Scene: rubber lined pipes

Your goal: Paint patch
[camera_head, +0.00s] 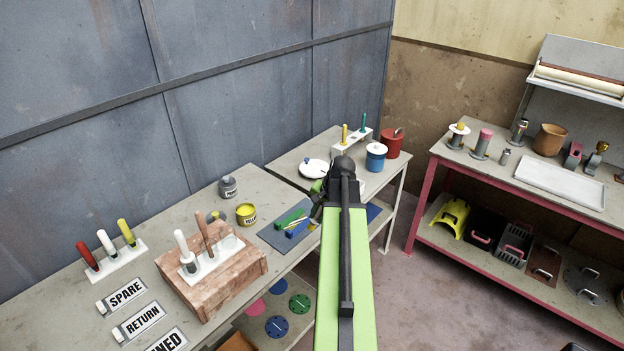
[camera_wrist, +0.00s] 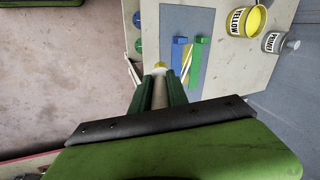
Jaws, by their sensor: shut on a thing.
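My gripper (camera_wrist: 159,84) is shut on a slim, pale tool, seemingly a brush, whose yellow tip (camera_wrist: 160,65) points out past the fingers in the wrist view. Ahead of it is a blue-grey mat (camera_wrist: 187,15) on the bench, with a blue block (camera_wrist: 179,56) and a green block (camera_wrist: 196,62). A yellowish strip with white lines shows between the blocks. The tip is left of the blue block; whether it touches the mat I cannot tell. An open yellow paint pot (camera_wrist: 244,20) stands beside the mat. In the head view, my arm hides much of the gripper (camera_head: 318,205).
A primer pot (camera_wrist: 278,43) stands by the yellow pot. A brick block (camera_head: 185,288) with a white tool holder (camera_head: 232,247) stands nearer on the bench. Further right are a white dish (camera_head: 312,168), a blue pot (camera_head: 376,160) and a red pot (camera_head: 393,146). Open floor lies right of the bench.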

